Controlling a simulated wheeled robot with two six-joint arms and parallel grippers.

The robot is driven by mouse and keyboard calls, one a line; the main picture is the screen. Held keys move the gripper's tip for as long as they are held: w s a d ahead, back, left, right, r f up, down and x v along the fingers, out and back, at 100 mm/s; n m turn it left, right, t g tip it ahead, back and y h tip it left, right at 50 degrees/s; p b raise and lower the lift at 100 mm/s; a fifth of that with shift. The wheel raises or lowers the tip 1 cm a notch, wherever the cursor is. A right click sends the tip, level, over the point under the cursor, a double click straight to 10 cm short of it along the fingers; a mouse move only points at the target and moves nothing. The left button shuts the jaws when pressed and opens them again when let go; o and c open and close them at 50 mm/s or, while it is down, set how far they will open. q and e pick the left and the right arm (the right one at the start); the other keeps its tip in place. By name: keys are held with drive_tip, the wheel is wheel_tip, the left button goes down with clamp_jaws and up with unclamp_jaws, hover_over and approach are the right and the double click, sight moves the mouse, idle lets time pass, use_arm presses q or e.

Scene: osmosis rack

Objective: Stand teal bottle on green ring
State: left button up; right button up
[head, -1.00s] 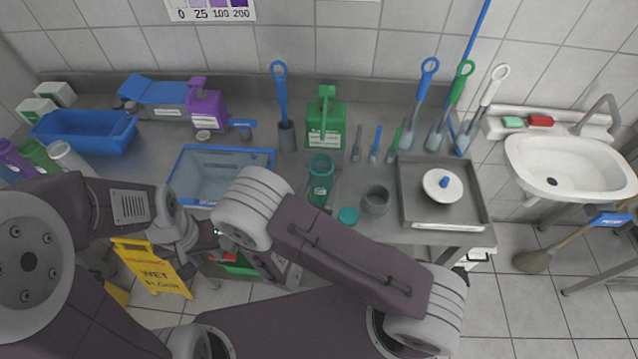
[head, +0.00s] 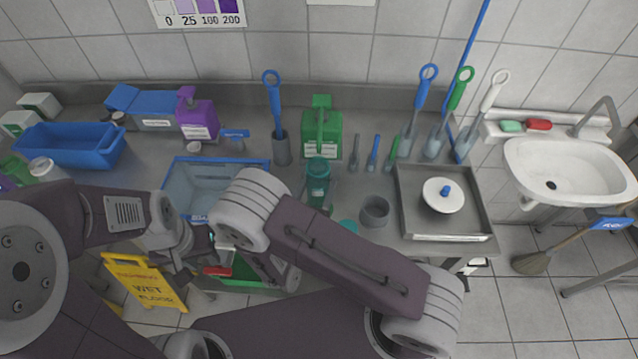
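The teal bottle (head: 318,182) stands upright on the grey counter, in front of the green jug. A small teal round piece, perhaps its cap (head: 348,227), lies on the counter to its right, partly behind my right arm. I cannot make out a green ring; it may be hidden by my arms. My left gripper (head: 203,258) is low at the counter's front edge, left of the bottle and apart from it. Its fingers are too small and covered to tell open from shut. My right arm crosses in front of the bottle's base area, and its gripper is hidden behind its own links.
A clear blue-rimmed tub (head: 176,175) is left of the bottle. A grey cup (head: 375,211) and a metal tray (head: 482,222) are to the right. The green jug (head: 322,135) and several brushes stand behind. A yellow wet-floor sign (head: 146,283) stands on the floor.

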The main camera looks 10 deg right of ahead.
drive_tip(key=shift+s+d+f, duration=0.1)
drive_tip(key=shift+s+f, duration=0.05)
drive_tip(key=shift+f+b, duration=0.25)
drive_tip(key=shift+b, duration=0.05)
idle(0.4)
drive_tip(key=o, duration=1.9)
